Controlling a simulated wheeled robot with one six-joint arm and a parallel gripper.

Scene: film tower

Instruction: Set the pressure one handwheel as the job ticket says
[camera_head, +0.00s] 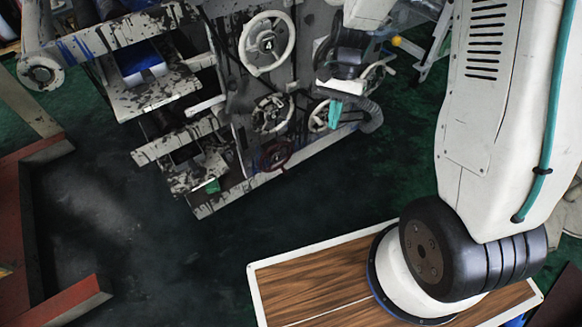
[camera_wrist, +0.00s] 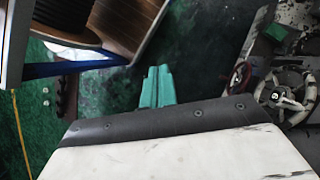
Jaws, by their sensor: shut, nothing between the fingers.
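Several handwheels sit on the machine's side panel. A large white handwheel (camera_head: 267,43) has a hub marked 4. Below it are a smaller pale handwheel (camera_head: 272,113) and a dark red handwheel (camera_head: 275,156). Another pale handwheel (camera_head: 317,117) is partly hidden behind my gripper (camera_head: 335,112). I cannot tell which is pressure one. No job ticket can be made out. My gripper's teal fingers are shut and empty, in front of the panel. The wrist view shows the fingers (camera_wrist: 157,87) apart from the red wheel (camera_wrist: 239,77) and a pale wheel with a marked hub (camera_wrist: 276,95).
The machine (camera_head: 222,185) is splattered with dark paint. A wood-topped deck with a white rim (camera_head: 256,285) lies at the front. Red-brown beams (camera_head: 70,302) stand at the left. Dark green floor (camera_head: 125,240) is open between them and the machine.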

